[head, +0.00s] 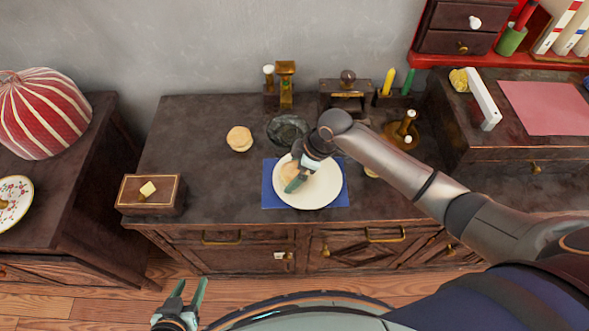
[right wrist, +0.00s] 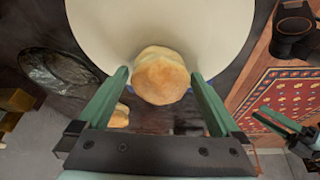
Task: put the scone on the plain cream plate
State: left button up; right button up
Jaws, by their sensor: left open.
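The plain cream plate (head: 322,190) lies on a blue mat (head: 268,196) on the middle dresser. My right gripper (head: 297,182) is over the left part of the plate. My left gripper (head: 188,292) is open and empty, low in front of the dresser, and also shows in the right wrist view (right wrist: 278,118).
Another round bun (head: 239,138) sits on the dresser left of the plate. A dark stone dish (head: 288,130) is behind the plate. A wooden box (head: 148,195) stands at the left front. Brass pieces and candles (head: 389,82) line the back. A floral plate (head: 14,200) is far left.

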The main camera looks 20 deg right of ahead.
jog(key=shift+r, duration=0.25)
jog(key=p+v, duration=0.1)
jog(key=v, duration=1)
jog(key=shift+r+p, duration=0.4)
